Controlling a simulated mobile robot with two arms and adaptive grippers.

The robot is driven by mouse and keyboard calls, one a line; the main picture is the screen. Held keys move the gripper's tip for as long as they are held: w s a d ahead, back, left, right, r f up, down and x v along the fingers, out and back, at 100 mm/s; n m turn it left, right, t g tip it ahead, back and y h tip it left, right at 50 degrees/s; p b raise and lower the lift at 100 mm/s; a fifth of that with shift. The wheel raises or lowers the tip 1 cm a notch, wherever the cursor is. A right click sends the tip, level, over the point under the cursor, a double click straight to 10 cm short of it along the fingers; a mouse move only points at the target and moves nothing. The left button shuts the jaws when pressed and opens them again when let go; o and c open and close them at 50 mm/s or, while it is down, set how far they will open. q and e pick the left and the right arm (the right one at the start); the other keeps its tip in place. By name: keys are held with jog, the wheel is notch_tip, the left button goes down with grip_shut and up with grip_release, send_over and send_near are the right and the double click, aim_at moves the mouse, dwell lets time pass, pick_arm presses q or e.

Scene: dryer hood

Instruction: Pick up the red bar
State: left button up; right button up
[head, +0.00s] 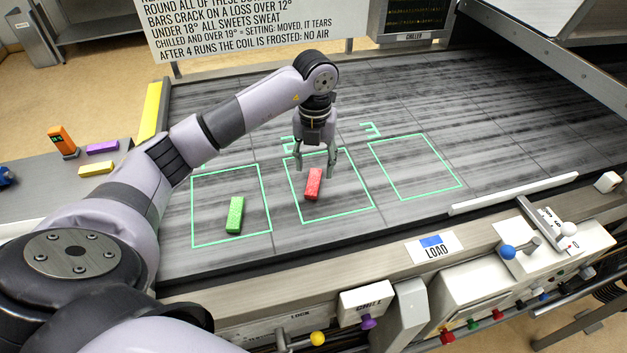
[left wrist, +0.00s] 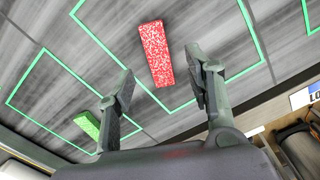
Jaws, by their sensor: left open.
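The red bar (head: 313,184) lies flat on the dark belt inside the middle green-outlined square in the head view. In the left wrist view the red speckled bar (left wrist: 156,54) is beyond the fingertips, in line with the gap between them. My left gripper (head: 316,168) is open and points down at the red bar, with its fingers near the bar's far end. Its two fingers also show spread and empty in the left wrist view (left wrist: 160,75). I cannot tell the exact height above the bar. My right gripper is not in view.
A green bar (head: 235,215) lies in the left outlined square. The right outlined square (head: 415,167) is empty. Orange (head: 63,141), purple (head: 102,147) and yellow (head: 96,168) bars are on the left side table. A control panel with knobs and levers (head: 520,275) runs along the front.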

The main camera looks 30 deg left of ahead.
aim_at(314, 179)
pick_arm(q)
notch_tip(314, 179, down, 4)
jog(key=shift+a+r+p, duration=0.15)
jog(key=shift+p, duration=0.85)
jog(key=shift+f, duration=0.6)
jog(key=shift+w, duration=0.1)
jog(key=shift+c, duration=0.5)
jog(key=shift+c, duration=0.7)
grip_shut()
